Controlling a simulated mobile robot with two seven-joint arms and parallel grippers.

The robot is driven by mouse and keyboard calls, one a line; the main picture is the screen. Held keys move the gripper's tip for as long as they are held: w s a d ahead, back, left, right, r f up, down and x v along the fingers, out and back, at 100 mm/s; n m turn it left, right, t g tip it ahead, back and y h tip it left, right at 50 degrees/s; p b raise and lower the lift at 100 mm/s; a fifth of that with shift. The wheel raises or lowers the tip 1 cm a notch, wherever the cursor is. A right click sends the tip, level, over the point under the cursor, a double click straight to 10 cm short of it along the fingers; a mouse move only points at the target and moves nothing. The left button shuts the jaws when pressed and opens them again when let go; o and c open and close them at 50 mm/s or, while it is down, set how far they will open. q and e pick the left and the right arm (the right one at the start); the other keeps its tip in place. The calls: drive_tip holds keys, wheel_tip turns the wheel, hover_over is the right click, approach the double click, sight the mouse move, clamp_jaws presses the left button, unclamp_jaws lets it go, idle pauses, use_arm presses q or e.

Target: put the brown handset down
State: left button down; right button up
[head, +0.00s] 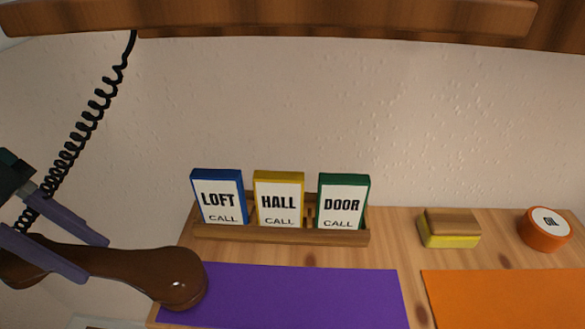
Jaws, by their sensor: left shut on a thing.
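The brown handset (130,268) is at the lower left of the head view, its rounded end by the purple mat's left edge. My left gripper (97,260) is shut on the handset, with its purple fingers across the handle. The handset's other end reaches the left picture edge, partly behind the fingers. A black coiled cord (80,135) runs from the top down behind my gripper. No phone base or cradle shows. My right gripper is not in view.
A wooden rack (280,235) holds blue LOFT, yellow HALL and green DOOR cards. A purple mat (300,295) and an orange mat (510,298) lie in front. A yellow-and-brown block (449,229) and an orange round tin (546,232) stand at right. A wooden shelf (280,18) crosses the top.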

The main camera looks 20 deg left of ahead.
use_arm(q)
drive_tip(key=w+d, duration=0.1)
drive_tip(key=d, duration=0.5)
drive_tip(key=w+d+b, duration=0.1)
drive_tip(key=w+d, duration=0.1)
drive_tip(key=d, duration=0.4)
drive_tip(key=w+d, duration=0.2)
drive_tip(key=d, duration=0.4)
drive_tip(key=shift+w+d+b, duration=0.25)
drive_tip(key=shift+d+b, duration=0.05)
drive_tip(key=shift+d, duration=0.05)
drive_tip(key=d, duration=0.3)
drive_tip(key=shift+w+b, duration=0.4)
drive_tip(key=shift+f+b, duration=0.45)
drive_tip(key=shift+b, duration=0.1)
drive_tip(key=shift+a+r, duration=0.15)
drive_tip(key=c, duration=0.5)
unclamp_jaws()
